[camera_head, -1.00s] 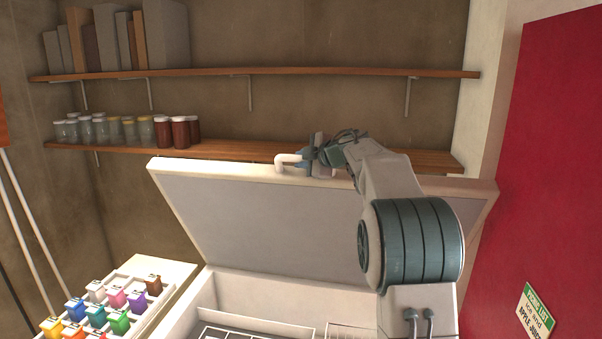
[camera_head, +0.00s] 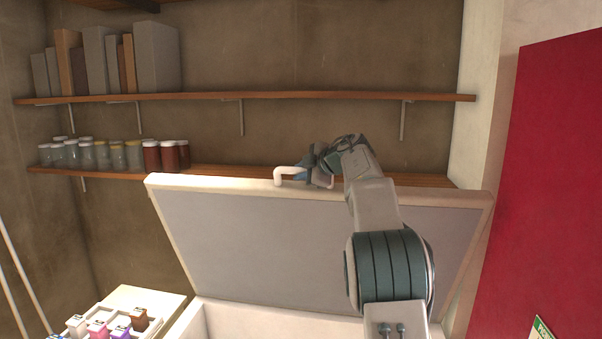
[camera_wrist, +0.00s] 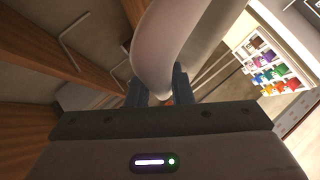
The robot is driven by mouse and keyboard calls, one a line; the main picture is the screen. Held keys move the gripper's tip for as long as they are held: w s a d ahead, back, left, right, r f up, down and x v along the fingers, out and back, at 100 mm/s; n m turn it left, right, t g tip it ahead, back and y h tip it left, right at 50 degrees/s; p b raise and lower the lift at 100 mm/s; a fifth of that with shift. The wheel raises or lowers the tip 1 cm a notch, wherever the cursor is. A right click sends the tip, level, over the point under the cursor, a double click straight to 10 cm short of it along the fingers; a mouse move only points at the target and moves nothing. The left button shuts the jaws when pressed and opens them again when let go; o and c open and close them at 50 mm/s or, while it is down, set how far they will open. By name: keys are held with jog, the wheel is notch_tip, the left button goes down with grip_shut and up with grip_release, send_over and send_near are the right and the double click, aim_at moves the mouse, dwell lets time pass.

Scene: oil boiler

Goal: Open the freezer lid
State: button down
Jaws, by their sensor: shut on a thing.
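The freezer lid (camera_head: 310,240) stands raised and tilted back, its grey inner face toward the head camera. Its white handle (camera_head: 288,173) is at the top edge. My gripper (camera_head: 308,172) is at the handle and shut on it. In the wrist view the handle (camera_wrist: 155,60) is a large pale curved bar between the dark fingers of my gripper (camera_wrist: 160,90). The freezer body (camera_head: 260,322) shows only as a white inner wall at the bottom of the head view.
Two wooden shelves (camera_head: 240,97) run along the wall behind the lid; jars (camera_head: 110,155) stand on the lower one. A rack of coloured bottles (camera_head: 115,325) is at lower left. A red panel (camera_head: 550,180) stands close on the right.

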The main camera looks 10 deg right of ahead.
jog(key=shift+a, duration=0.1)
jog(key=c, duration=1.3)
grip_release()
jog(key=b+v, duration=0.3)
jog(key=v, duration=1)
jog(key=shift+s+d, duration=0.25)
jog(key=shift+s, duration=0.05)
jog(key=shift+r, duration=0.2)
